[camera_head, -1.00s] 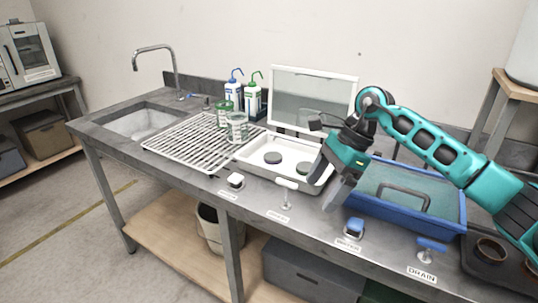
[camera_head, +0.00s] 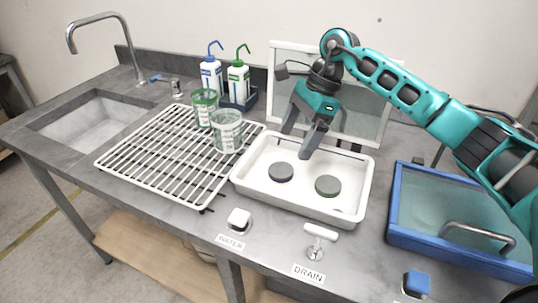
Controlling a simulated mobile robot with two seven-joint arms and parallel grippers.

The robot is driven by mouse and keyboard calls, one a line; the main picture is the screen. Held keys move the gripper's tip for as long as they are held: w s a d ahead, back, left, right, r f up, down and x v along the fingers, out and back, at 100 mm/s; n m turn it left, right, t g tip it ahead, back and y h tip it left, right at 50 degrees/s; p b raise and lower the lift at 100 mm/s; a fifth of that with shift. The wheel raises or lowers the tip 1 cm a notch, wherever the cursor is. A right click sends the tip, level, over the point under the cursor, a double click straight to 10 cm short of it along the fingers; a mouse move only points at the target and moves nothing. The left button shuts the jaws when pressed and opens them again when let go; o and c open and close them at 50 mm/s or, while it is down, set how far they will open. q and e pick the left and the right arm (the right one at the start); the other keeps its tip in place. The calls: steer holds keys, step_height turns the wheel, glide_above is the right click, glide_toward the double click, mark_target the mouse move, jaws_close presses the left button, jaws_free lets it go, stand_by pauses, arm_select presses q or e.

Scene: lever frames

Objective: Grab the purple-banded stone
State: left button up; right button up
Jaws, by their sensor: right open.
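Two dark grey, round, flat stones lie in a white tray (camera_head: 245,184): a left stone (camera_head: 281,172) and a right stone (camera_head: 327,186). No purple band can be made out on either. My right gripper (camera_head: 297,142) is open with its fingers pointing down. In the picture it is over the back part of the tray, just above and behind the left stone, with nothing between its fingers. My left gripper is not in view.
A white rack (camera_head: 150,160) with two green-marked beakers (camera_head: 227,132) is left of the tray. Wash bottles (camera_head: 211,77) stand behind. A raised lid (camera_head: 365,105) is behind the tray, a blue-framed box (camera_head: 440,243) to the right. Valve knobs (camera_head: 320,232) line the front.

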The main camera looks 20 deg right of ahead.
mark_target(282, 169)
steer(key=shift+w+a+f, duration=0.1)
steer(key=shift+f, duration=0.1)
steer(key=x, duration=0.7)
steer(key=shift+s+p, duration=0.2)
steer(key=shift+p, duration=0.15)
steer(key=c, duration=1.2)
